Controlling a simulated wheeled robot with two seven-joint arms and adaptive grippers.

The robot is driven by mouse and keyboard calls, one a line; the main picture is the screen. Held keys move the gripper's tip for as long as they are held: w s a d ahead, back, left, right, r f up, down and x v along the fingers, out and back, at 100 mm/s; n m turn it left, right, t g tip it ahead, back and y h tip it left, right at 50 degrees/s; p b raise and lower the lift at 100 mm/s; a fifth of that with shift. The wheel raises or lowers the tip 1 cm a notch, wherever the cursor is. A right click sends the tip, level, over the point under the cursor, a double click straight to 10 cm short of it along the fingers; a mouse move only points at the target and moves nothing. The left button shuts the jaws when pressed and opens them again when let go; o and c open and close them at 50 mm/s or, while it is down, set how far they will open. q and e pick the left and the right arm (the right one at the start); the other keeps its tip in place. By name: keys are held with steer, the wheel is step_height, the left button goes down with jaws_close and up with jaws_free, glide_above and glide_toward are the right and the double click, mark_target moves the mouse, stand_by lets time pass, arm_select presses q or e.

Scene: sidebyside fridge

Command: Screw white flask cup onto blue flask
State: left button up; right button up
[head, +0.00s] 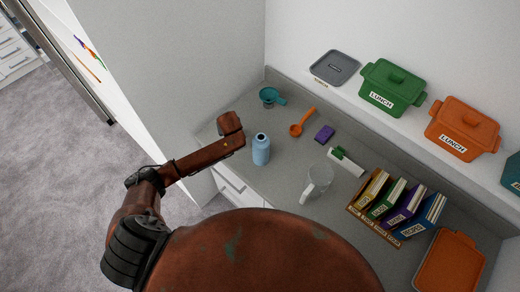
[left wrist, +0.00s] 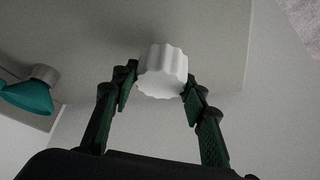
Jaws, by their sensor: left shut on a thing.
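The blue flask (head: 261,151) stands upright on the grey counter, with a dark open mouth at its top. My left gripper (left wrist: 160,80) is shut on the white flask cup (left wrist: 163,68), which has ribbed sides and sits between the fingertips. In the head view my left arm reaches in from the left and ends just left of the flask. Its fingers and the cup are hidden there behind my arm. The flask does not show in the left wrist view. My right gripper is in neither view.
A teal funnel-like tool (head: 268,96), orange spoon (head: 302,122), purple sponge (head: 324,133), green-and-white brush (head: 345,161) and clear mug (head: 317,184) lie around the flask. A rack of books (head: 384,233) stands right. Lunch boxes (head: 391,88) line the shelf.

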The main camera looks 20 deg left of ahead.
arm_select(q)
steer(key=shift+r, duration=0.6)
